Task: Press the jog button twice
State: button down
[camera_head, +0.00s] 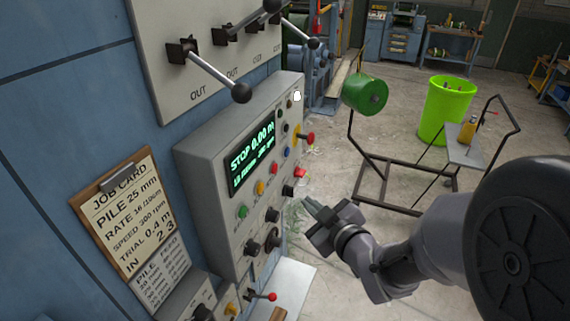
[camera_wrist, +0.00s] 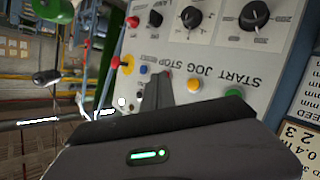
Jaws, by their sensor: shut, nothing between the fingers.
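The jog button is an orange-yellow button (camera_head: 260,187) on the grey control panel (camera_head: 217,183), between the green start button (camera_head: 242,211) and the red stop button (camera_head: 273,169). In the wrist view the panel is upside down, with the orange button (camera_wrist: 193,85) beside the green one (camera_wrist: 233,92) under the labels START, JOG, STOP. My gripper (camera_head: 309,203) is shut and empty, in front of the panel and apart from it in the head view. In the wrist view its fingers (camera_wrist: 161,82) appear beside the orange button and hide part of the panel near STOP.
The green display (camera_head: 252,157) reads STOP 0.00 m. Black knobs (camera_head: 262,246), a red-and-yellow knob (camera_head: 305,137) and levers (camera_head: 220,75) stick out around the buttons. A job card (camera_head: 128,212) hangs at left. A trolley frame (camera_head: 400,165) and lime bin (camera_head: 446,105) stand on the floor at right.

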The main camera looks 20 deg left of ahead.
aim_at(260, 188)
jog(key=a, duration=0.8)
jog(key=shift+w+a, duration=0.35)
jog(key=shift+a, duration=0.05)
dwell(1.9)
jog(key=shift+a+b, duration=0.4)
jog(key=shift+b, duration=0.15)
